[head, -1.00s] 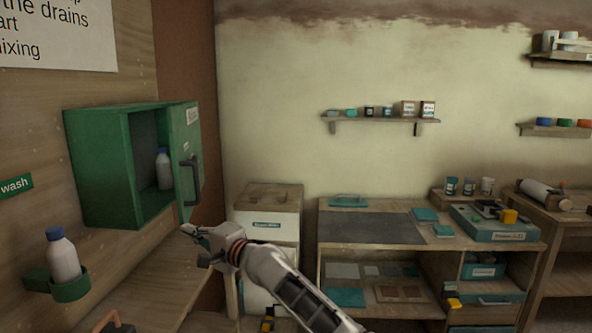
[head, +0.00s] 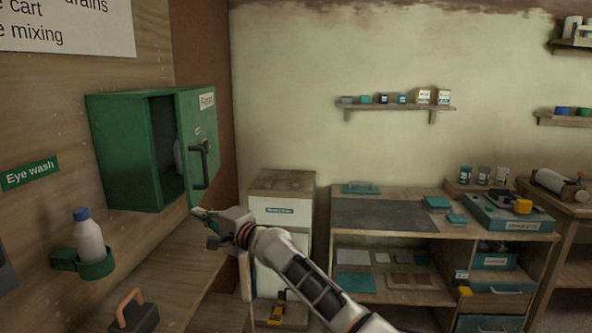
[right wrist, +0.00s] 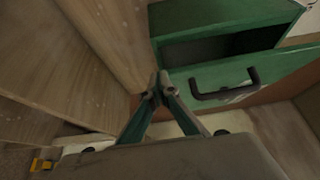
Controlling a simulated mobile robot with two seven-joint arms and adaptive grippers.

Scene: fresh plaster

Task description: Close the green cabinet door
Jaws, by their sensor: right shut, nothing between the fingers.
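The green cabinet (head: 125,150) is mounted on the wooden wall at the left in the head view. Its green door (head: 198,130) stands partly open, with a dark handle (head: 199,165) on its outer face. Part of a bottle shows inside, mostly hidden by the door. My right gripper (head: 197,211) is shut and empty at the door's lower edge; I cannot tell if it touches. In the right wrist view the closed fingertips (right wrist: 159,82) lie left of the door (right wrist: 240,78) and its handle (right wrist: 225,88). My left gripper is not in view.
A white bottle (head: 89,236) stands in a green wall holder (head: 98,268) below the cabinet. A white drawer unit (head: 280,240) and a workbench (head: 400,195) stand to the right.

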